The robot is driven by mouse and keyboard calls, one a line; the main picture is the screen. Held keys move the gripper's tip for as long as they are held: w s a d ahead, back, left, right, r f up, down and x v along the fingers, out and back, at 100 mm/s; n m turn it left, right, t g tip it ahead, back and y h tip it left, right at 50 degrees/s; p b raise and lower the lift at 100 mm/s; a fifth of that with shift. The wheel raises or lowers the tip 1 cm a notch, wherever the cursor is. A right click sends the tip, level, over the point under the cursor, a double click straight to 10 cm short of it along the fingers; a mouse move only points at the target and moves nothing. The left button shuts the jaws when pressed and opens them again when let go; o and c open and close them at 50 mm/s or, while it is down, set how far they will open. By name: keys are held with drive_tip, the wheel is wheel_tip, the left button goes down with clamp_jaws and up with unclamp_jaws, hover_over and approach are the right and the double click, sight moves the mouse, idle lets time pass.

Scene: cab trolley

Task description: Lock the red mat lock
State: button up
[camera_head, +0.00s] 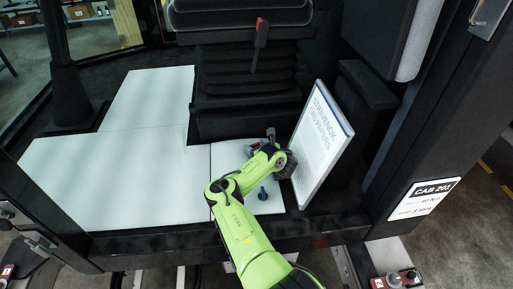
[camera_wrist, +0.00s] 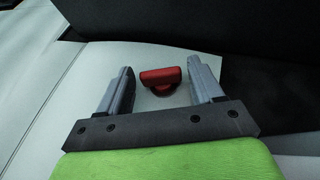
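The red mat lock (camera_wrist: 162,78) shows in the wrist view as a red knob with a wide bar handle lying crosswise in the picture, on the pale mat (camera_wrist: 65,85). My gripper (camera_wrist: 159,67) is open, with one grey finger to each side of the lock and a gap between each finger and the handle. Neither finger appears to touch it. In the head view my arm reaches over the mat (camera_head: 75,175) by the seat base, and my wrist hides most of the lock there. How far the fingers are above the mat is unclear.
A white lettered panel (camera_head: 322,145) leans close to the right of my wrist. The black seat base (camera_head: 245,85) rises behind. The mat's left part is clear.

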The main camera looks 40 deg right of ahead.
drive_tip(key=c, duration=0.8)
drive_tip(key=shift+w+a+r+m+h, duration=0.15)
drive_tip(key=shift+m+h, duration=0.45)
drive_tip(key=shift+h, duration=0.1)
drive_tip(key=m+h, duration=0.1)
drive_tip(key=m+g+h+b, duration=0.1)
drive_tip(key=shift+a+f+h, duration=0.15)
drive_tip(key=shift+f+h, duration=0.05)
drive_tip(key=shift+h, duration=0.1)
drive_tip(key=shift+m+g+h+b, duration=0.3)
drive_tip(key=shift+m+g+h, duration=0.2)
drive_tip(key=shift+m, duration=0.3)
drive_tip(key=o, duration=1)
drive_tip(key=shift+o, duration=0.2)
drive_tip(key=shift+r, duration=0.1)
drive_tip(key=p+v, duration=0.5)
drive_tip(key=v, duration=1)
drive_tip(key=shift+s+a+r, duration=0.2)
drive_tip(key=shift+s, duration=0.1)
